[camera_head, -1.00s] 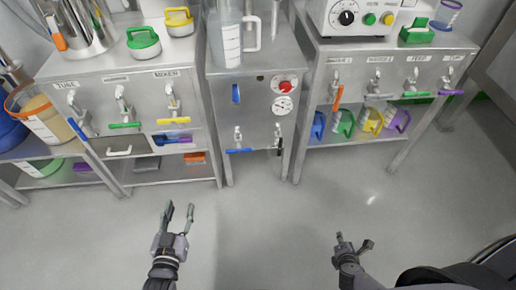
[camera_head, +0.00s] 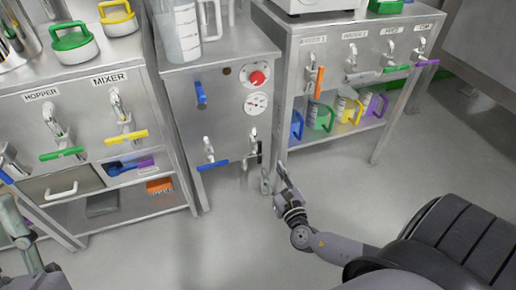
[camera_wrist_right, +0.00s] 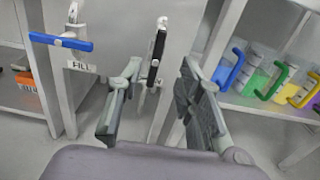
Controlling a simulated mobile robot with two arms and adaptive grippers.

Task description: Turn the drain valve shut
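A small valve with a black handle (camera_head: 259,152) sits low on the right of the middle steel cabinet's front. It also shows in the right wrist view (camera_wrist_right: 156,58), its handle hanging nearly straight down; I can read no label for it. Beside it is a valve with a blue horizontal handle (camera_head: 213,164), labelled FILL in the right wrist view (camera_wrist_right: 62,42). My right gripper (camera_head: 275,180) is open and empty, just below and in front of the black handle. In the right wrist view its fingers (camera_wrist_right: 158,102) stand either side of that valve's line, apart from it. My left gripper (camera_head: 22,232) is partly cut off at the left edge.
The same cabinet carries a red knob (camera_head: 257,78), a gauge (camera_head: 256,103) and a blue upright handle (camera_head: 201,92). The right bench (camera_head: 290,60) has several coloured valves above a shelf of coloured jugs. The left bench has yellow (camera_head: 126,137) and green handles. Floor in front is clear.

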